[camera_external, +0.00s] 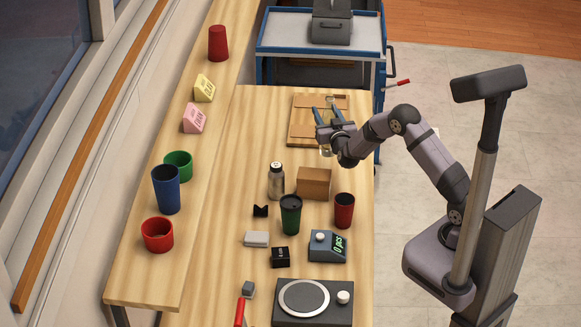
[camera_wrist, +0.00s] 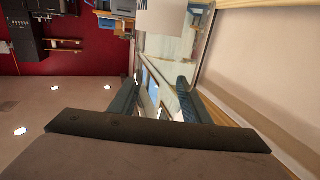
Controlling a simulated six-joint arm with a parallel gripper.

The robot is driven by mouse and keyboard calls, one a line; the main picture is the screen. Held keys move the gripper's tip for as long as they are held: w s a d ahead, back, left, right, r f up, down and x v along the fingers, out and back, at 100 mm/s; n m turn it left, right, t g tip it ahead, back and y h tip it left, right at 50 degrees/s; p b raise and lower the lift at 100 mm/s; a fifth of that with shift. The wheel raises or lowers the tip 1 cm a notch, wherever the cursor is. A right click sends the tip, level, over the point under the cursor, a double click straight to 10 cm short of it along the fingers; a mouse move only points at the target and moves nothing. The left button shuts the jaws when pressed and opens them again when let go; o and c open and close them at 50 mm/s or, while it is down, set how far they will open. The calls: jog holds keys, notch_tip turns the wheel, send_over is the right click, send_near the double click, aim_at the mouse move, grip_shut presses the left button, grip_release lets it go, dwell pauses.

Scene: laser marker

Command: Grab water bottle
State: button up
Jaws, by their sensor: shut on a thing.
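My gripper (camera_external: 322,115) is over the wooden tray (camera_external: 300,132) at the far right of the table, its two blue-grey fingers pointing left. It is shut on a clear, see-through thing, which looks like a water bottle (camera_external: 325,151); part shows above the fingers and part below. In the wrist view, the fingers (camera_wrist: 152,98) stand on either side of this see-through thing (camera_wrist: 165,48), and the room shows through it. Its outline is hard to make out.
A brown box (camera_external: 314,183), a dark green cup (camera_external: 290,216), a red cup (camera_external: 344,211) and a scale (camera_external: 312,302) stand nearer on the table. A blue cart (camera_external: 320,50) stands behind. Coloured cups line the left shelf.

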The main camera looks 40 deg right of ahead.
jog(key=shift+r, duration=1.9)
